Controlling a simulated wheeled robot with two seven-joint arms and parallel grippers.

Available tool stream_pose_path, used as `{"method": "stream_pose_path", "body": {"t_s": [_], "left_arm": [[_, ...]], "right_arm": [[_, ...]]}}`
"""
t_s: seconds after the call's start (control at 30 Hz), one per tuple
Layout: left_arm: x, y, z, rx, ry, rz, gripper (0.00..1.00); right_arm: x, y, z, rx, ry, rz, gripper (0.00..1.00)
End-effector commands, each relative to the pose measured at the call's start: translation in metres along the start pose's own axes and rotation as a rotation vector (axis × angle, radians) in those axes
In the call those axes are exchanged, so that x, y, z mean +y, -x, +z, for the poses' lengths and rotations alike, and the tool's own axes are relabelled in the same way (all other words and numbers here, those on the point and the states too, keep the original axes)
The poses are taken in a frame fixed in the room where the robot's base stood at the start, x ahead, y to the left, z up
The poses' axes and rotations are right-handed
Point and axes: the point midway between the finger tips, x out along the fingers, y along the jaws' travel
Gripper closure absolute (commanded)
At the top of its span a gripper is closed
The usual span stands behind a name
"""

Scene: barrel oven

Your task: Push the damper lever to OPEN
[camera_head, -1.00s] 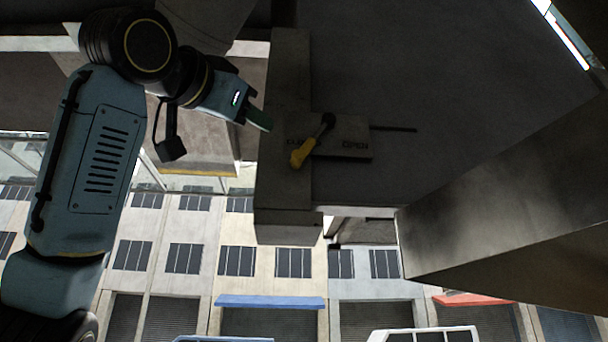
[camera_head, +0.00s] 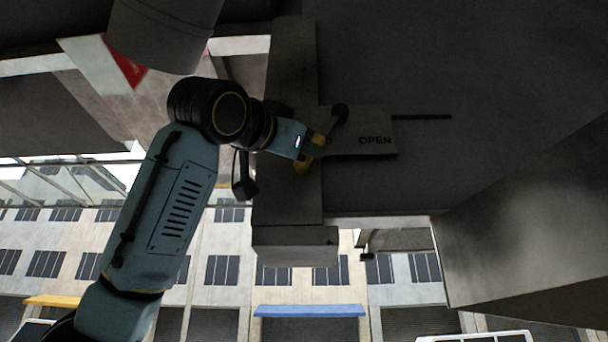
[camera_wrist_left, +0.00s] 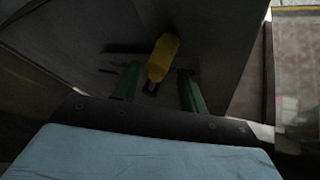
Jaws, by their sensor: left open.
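The damper lever (camera_head: 302,166) has a yellow grip and a dark pivot arm. In the head view it hangs down and left from its pivot, away from the OPEN lettering on the grey label plate (camera_head: 376,141). My left gripper (camera_head: 318,145) is at the lever and hides part of it and of the plate's left lettering. In the left wrist view the yellow grip (camera_wrist_left: 163,58) shows between the two green fingers of my left gripper (camera_wrist_left: 157,88). The fingers are apart, with gaps on both sides of the grip. My right gripper is not in view.
The plate sits on a dark grey wall beside a vertical concrete-like post (camera_head: 290,210). A thin dark rod (camera_head: 422,117) sticks out right of the plate. A large grey block (camera_head: 540,210) stands at the right. The space right of the lever, in front of the plate, looks clear.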

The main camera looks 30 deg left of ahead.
Motion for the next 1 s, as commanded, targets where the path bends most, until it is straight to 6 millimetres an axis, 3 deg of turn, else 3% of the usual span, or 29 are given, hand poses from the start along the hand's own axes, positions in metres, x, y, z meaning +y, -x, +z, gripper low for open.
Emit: {"method": "stream_pose_path", "body": {"t_s": [0.13, 0.47, 0.8, 1.0], "left_arm": [[0.0, -0.014, 0.0, -0.002, 0.0, 0.0, 0.57], [0.001, -0.018, 0.001, -0.001, -0.001, 0.0, 0.57], [0.001, -0.017, 0.001, -0.001, -0.001, 0.0, 0.99], [0.001, -0.018, 0.001, -0.001, -0.001, 0.0, 1.0]], "right_arm": [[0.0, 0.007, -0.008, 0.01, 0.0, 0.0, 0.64], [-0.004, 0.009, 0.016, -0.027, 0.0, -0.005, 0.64], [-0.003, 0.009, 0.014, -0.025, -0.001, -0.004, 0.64], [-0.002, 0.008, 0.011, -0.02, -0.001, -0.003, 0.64]]}}
